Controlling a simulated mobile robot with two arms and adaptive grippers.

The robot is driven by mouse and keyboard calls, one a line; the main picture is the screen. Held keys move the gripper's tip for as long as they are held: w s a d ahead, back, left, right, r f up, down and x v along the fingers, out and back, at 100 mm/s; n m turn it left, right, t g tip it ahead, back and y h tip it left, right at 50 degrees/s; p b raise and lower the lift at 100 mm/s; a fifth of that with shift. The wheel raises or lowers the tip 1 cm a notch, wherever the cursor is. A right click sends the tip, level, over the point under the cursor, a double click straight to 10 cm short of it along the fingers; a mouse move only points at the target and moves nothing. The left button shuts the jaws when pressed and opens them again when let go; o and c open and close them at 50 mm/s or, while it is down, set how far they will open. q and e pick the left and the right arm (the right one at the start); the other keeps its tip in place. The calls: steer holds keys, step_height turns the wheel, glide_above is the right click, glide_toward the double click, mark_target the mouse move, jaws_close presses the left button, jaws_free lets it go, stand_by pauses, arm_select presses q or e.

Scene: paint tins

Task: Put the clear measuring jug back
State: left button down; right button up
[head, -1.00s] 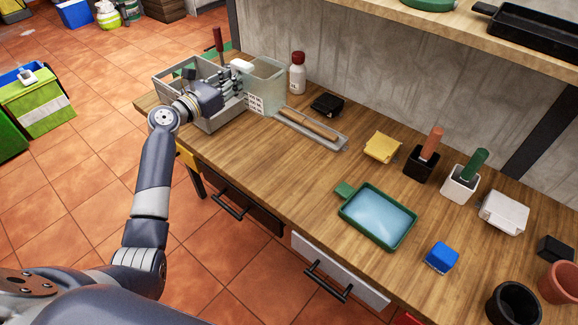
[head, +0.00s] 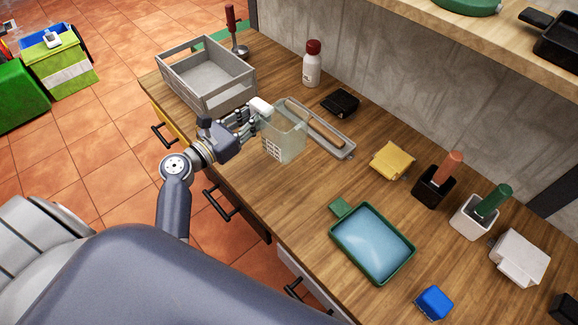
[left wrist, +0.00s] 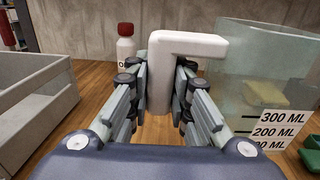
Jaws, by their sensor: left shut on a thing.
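The clear measuring jug (head: 284,136) is upright over the wooden workbench, just right of the grey crate. My left gripper (head: 257,116) is shut on its white handle, which stands between the fingers in the left wrist view (left wrist: 180,60). The jug's clear body (left wrist: 262,75) with its ML scale fills the right of that view. I cannot tell whether the jug's base touches the bench. My right gripper is not in view.
The grey crate (head: 190,87) stands at the bench's far left end. A grey tray (head: 338,146) with a wooden-handled tool lies close behind the jug. A red-capped bottle (head: 312,66), black block (head: 341,102) and green paint tray (head: 362,255) are nearby. Bare wood lies right of the jug.

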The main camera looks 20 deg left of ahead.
arm_select(q)
steer(key=shift+f, duration=0.2)
steer(key=shift+f+b, duration=0.3)
steer(key=shift+f, duration=0.45)
step_height(320, 180, down, 4)
steer(key=shift+w+f+b, duration=0.1)
steer(key=shift+b, duration=0.35)
step_height(320, 180, down, 2)
steer(key=shift+f, duration=0.8)
steer(key=c, duration=1.9)
jaws_free()
steer(key=shift+f, duration=0.15)
steer(key=o, duration=0.4)
steer(key=shift+o, duration=0.2)
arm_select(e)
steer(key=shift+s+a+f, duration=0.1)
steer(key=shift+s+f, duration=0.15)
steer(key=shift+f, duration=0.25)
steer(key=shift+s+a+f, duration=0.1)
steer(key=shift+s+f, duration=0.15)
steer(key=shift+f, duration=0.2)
